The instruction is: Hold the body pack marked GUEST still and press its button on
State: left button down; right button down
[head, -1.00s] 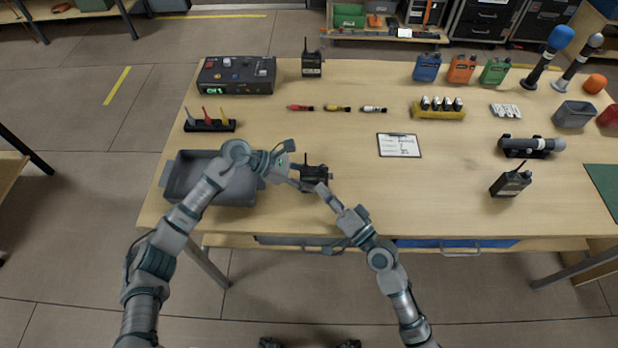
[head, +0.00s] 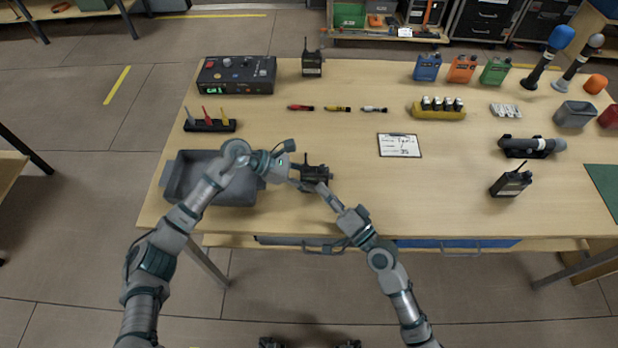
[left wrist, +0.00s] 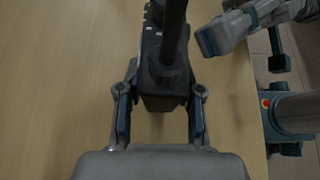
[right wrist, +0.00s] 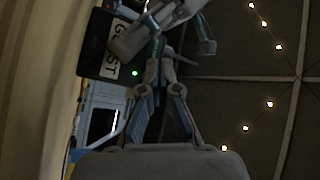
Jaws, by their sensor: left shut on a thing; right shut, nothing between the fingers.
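The GUEST body pack (head: 318,173) is a dark box with an antenna, standing over the table beside the grey bin. Its white GUEST label shows in the right wrist view (right wrist: 94,42), and a small green light glows beside that label. My left gripper (head: 293,174) is shut on the pack from the left; the left wrist view shows the pack (left wrist: 160,100) between its fingers. My right gripper (head: 326,189) is shut and empty, its tips close to the pack's near right side. I cannot tell whether they touch it. The button is hidden.
The grey bin (head: 168,190) is just left of the pack, under my left arm. Two similar packs stand at the back (head: 312,66) and right (head: 511,183). A clipboard (head: 399,146) lies right of the pack. The table's middle front is clear.

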jog(key=shift+s+f, duration=0.1)
jog(key=shift+s, duration=0.2)
jog(key=shift+s, duration=0.15)
jog(key=shift+s, duration=2.9)
pick_arm(q)
jog(key=c, duration=0.7)
grip_release()
jog(key=shift+a, duration=0.1)
